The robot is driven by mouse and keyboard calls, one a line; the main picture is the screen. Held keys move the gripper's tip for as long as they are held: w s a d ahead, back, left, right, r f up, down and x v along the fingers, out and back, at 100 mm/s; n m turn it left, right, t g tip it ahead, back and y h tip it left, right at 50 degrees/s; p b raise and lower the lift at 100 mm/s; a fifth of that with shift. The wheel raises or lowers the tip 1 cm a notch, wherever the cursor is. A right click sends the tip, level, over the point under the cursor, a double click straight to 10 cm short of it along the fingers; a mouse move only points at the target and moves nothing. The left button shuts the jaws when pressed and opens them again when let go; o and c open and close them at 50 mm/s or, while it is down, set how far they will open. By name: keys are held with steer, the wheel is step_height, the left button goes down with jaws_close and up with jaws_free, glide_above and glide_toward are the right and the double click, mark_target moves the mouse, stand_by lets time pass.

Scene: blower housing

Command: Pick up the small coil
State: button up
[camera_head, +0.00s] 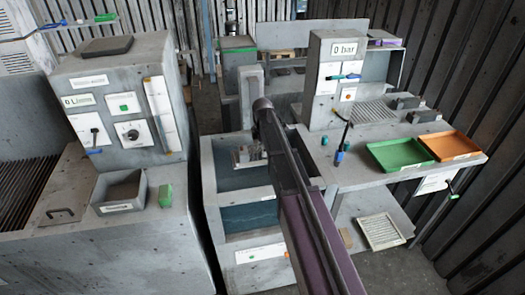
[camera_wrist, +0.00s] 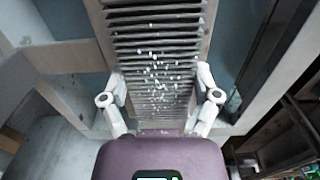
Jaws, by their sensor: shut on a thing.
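The small coil (camera_wrist: 155,42), a long block of grey fins with pale brownish side edges, runs from the top of the wrist view down between my fingers. White specks, perhaps drops or bubbles, lie over its middle. My gripper (camera_wrist: 160,82) has one finger at each side of the coil and is shut on it. In the head view my arm reaches over the water basin (camera_head: 242,256). A small grey shape shows beside the arm over the basin's rear part; I cannot tell whether it is gripper or coil. The coil's far end is out of view.
Left stands a console with a grey bin (camera_head: 121,191) and a green block (camera_head: 166,196). Right is a bench with a green tray (camera_head: 396,154), an orange tray (camera_head: 448,145) and small tools. A white slatted panel (camera_head: 380,231) lies on its lower shelf. Basin walls surround the arm's reach.

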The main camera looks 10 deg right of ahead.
step_height(320, 180, up, 3)
steer(key=p, duration=0.3)
steer(key=shift+r, duration=0.2)
steer(key=s+r+p, duration=0.1)
steer(key=s+p, duration=0.1)
steer(key=s, duration=1.4)
steer(key=shift+r, duration=0.25)
steer(key=shift+a, duration=0.15)
steer(key=shift+a, duration=0.1)
